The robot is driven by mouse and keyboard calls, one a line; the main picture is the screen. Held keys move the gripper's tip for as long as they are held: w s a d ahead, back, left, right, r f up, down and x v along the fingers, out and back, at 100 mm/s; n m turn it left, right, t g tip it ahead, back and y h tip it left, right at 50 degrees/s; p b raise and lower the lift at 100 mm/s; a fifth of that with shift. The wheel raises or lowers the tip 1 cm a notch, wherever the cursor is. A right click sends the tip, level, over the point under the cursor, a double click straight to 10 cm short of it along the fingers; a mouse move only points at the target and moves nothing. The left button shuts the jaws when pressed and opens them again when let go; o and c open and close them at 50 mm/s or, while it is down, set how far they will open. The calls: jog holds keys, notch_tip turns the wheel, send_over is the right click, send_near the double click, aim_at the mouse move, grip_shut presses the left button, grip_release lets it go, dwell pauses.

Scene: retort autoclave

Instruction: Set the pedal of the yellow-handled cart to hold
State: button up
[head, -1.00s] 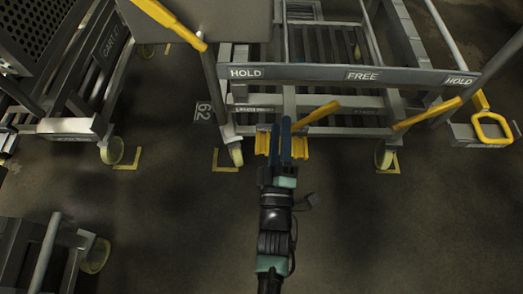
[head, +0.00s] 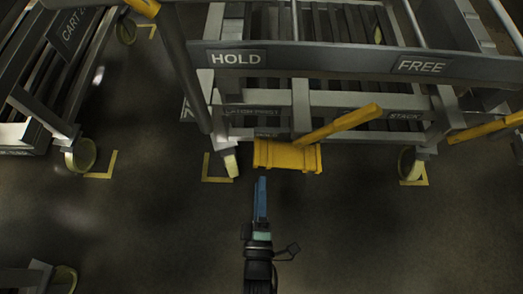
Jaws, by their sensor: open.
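The cart (head: 345,62) stands across the top, with a HOLD label (head: 237,57) at left and a FREE label (head: 421,66) at right on its grey rail. A yellow pedal (head: 287,156) sits low at its front. The pedal's bar (head: 340,123) slants up to the right. The pedal block lies between the two labels sideways, nearer HOLD. My gripper (head: 261,182) is just below the pedal in the picture, pointing at its left part. It is open and empty, seen edge-on, with a gap to the pedal visible.
Another cart (head: 70,45) stands at left. The cart's casters (head: 231,163) and (head: 409,162) flank the pedal by yellow floor marks. A second yellow bar (head: 485,130) is at right. Open floor lies at lower right.

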aim_at(261, 154)
jog(key=w+b, duration=0.3)
jog(key=w, duration=0.6)
jog(key=shift+f+b, duration=0.1)
jog(key=shift+b, duration=0.3)
jog(key=shift+w, duration=0.3)
jog(key=shift+c, duration=0.3)
grip_shut()
